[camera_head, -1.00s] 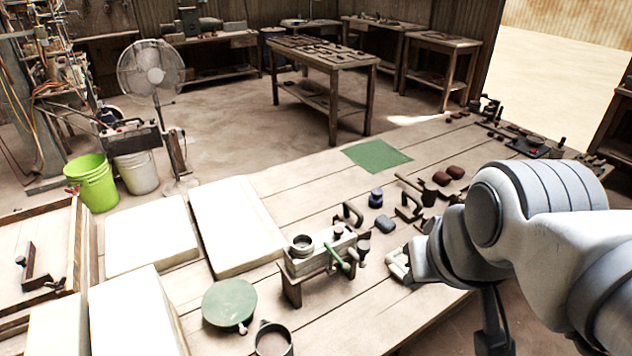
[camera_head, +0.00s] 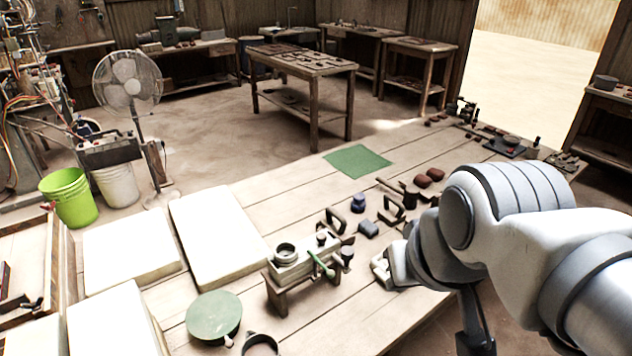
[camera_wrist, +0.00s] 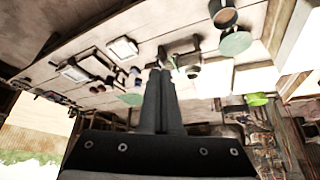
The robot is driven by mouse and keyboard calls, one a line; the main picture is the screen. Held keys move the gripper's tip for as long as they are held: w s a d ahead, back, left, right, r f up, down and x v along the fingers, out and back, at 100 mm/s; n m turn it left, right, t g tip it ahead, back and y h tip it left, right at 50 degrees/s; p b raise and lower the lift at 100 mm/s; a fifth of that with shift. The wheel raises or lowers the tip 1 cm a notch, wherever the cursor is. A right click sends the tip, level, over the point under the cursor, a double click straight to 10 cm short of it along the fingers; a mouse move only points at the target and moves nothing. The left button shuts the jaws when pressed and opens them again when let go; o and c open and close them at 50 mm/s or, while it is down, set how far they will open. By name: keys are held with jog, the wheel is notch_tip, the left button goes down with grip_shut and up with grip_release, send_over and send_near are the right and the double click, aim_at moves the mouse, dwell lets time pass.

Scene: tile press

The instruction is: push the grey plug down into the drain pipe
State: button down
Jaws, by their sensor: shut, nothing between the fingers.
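A small pale stand (camera_head: 300,268) on the bench carries an upright grey ring like a short pipe end (camera_head: 286,251), a small dark knob (camera_head: 322,238) and a green handle (camera_head: 319,264). I cannot tell for sure which of these parts are the plug and the drain pipe, or how deep any plug sits. The stand also shows in the wrist view (camera_wrist: 187,62), just beyond my fingertips. My gripper (camera_head: 381,272) is over the bench, right of the stand and apart from it. Its fingers (camera_wrist: 160,72) are together and empty in the wrist view.
A green disc (camera_head: 214,315) and an open grey cup (camera_head: 261,346) are at the front left. A dark blue-grey block (camera_head: 368,229), a small blue pot (camera_head: 358,202) and dark tools lie behind the stand. White slabs (camera_head: 215,236) are on the left. A green mat (camera_head: 357,160) lies farther back.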

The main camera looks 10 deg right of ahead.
jog(key=c, duration=1.5)
grip_release()
jog(key=shift+c, duration=0.2)
jog(key=shift+o, duration=1.3)
jog(key=shift+w, duration=0.1)
jog(key=shift+o, duration=1.1)
jog(key=shift+w+r, duration=0.25)
jog(key=shift+w, duration=0.05)
jog(key=o, duration=0.6)
jog(key=w, duration=0.1)
jog(key=w+r+m, duration=0.1)
jog(key=w, duration=0.1)
jog(key=w+r+m+g, duration=0.1)
jog(key=w, duration=0.1)
jog(key=shift+w, duration=0.25)
jog(key=m+g, duration=0.5)
jog(key=m, duration=0.2)
send_over(347, 250)
notch_tip(347, 250, down, 8)
jog(key=f, duration=0.1)
notch_tip(347, 250, down, 17)
jog(key=shift+r+b, duration=0.2)
jog(key=shift+b, duration=0.5)
